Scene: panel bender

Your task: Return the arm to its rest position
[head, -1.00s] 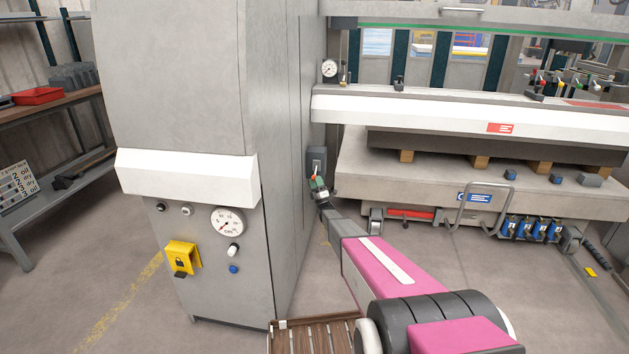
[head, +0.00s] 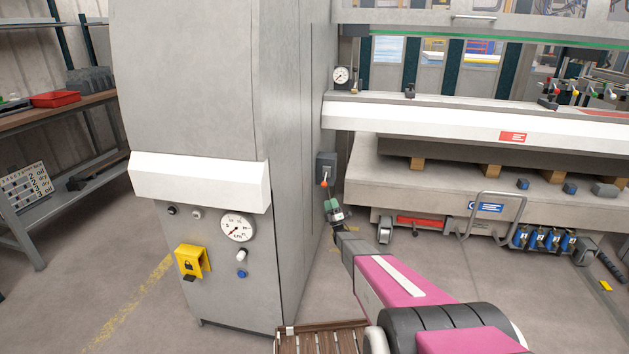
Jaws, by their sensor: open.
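My arm with its pink links reaches forward from the lower right of the head view. My gripper (head: 333,204) is at its far end, small in the picture, with a green part showing. It is open, and nothing shows between its fingers. It is just below and right of a grey switch box (head: 326,166) with an orange-tipped lever (head: 324,183) on the side of the grey cabinet. A small gap shows between the gripper and the lever tip.
The tall grey cabinet (head: 215,90) stands close on the left, with a gauge (head: 238,227) and a yellow lock cover (head: 192,261). The panel bender's bed (head: 450,185) is behind on the right. A slatted wooden platform (head: 322,341) lies below. Open floor (head: 130,290) is at left.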

